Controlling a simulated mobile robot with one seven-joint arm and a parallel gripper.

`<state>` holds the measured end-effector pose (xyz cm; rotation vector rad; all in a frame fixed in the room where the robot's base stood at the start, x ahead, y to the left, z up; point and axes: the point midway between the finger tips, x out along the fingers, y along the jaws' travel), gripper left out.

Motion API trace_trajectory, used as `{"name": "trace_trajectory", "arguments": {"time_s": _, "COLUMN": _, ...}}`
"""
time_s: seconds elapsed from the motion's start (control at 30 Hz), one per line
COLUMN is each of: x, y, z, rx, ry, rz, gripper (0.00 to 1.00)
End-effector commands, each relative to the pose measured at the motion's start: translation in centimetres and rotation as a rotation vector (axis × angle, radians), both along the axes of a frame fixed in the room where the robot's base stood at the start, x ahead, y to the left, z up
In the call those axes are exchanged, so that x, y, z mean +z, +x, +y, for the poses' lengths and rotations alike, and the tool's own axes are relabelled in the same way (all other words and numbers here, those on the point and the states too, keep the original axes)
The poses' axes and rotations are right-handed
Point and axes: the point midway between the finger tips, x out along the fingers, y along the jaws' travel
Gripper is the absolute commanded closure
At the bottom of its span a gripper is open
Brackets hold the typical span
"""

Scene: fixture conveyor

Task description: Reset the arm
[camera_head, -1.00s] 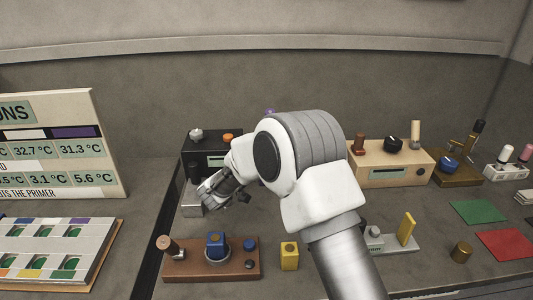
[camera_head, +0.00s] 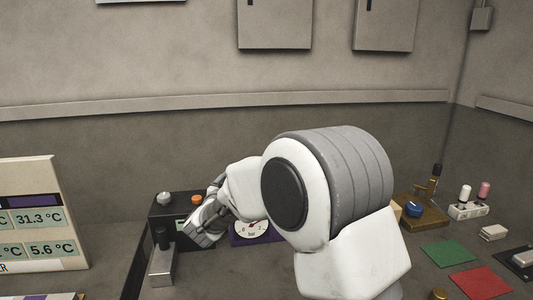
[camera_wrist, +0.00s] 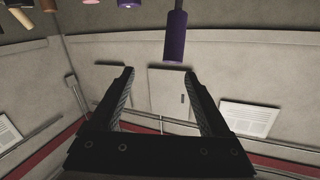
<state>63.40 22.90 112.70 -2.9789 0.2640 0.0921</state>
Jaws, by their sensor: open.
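My arm crosses the middle of the head view, and its white and grey links hide part of the bench. My gripper (camera_head: 203,232) is at the left end of the arm, in front of a black box with an orange knob. In the wrist view my gripper (camera_wrist: 160,74) has its two dark fingers spread wide, with nothing between them but the grey wall beyond. A purple cylinder (camera_wrist: 176,38) hangs into the top of that view, just past the right fingertip and apart from it.
The black box (camera_head: 160,212) and a metal block with a black knob (camera_head: 162,262) are close to my gripper. A dial gauge (camera_head: 249,230) is partly behind my arm. Green (camera_head: 447,254) and red (camera_head: 481,282) mats lie at right. A temperature board (camera_head: 30,180) stands at left.

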Motion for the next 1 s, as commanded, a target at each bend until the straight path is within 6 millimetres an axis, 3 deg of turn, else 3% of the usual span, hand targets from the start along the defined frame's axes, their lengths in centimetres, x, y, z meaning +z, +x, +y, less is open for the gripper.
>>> {"name": "trace_trajectory", "arguments": {"time_s": 0.03, "x": 2.2, "y": -0.2, "z": -0.6, "rx": 0.046, "ry": 0.016, "rz": 0.005, "gripper": 0.19}}
{"name": "trace_trajectory", "arguments": {"time_s": 0.1, "x": 4.2, "y": -0.8, "z": -1.0, "rx": 0.117, "ry": 0.035, "rz": 0.028, "gripper": 0.19}}
{"name": "trace_trajectory", "arguments": {"time_s": 0.27, "x": 7.7, "y": -3.2, "z": -2.5, "rx": 0.259, "ry": 0.052, "rz": 0.101, "gripper": 0.19}}
{"name": "trace_trajectory", "arguments": {"time_s": 0.4, "x": 9.7, "y": -6.6, "z": -4.4, "rx": 0.355, "ry": 0.048, "rz": 0.191, "gripper": 0.19}}
{"name": "trace_trajectory", "arguments": {"time_s": 0.67, "x": 10.3, "y": -15.2, "z": -9.4, "rx": 0.443, "ry": 0.009, "rz": 0.416, "gripper": 0.19}}
{"name": "trace_trajectory", "arguments": {"time_s": 1.0, "x": 6.9, "y": -29.6, "z": -17.9, "rx": 0.368, "ry": -0.039, "rz": 0.784, "gripper": 0.19}}
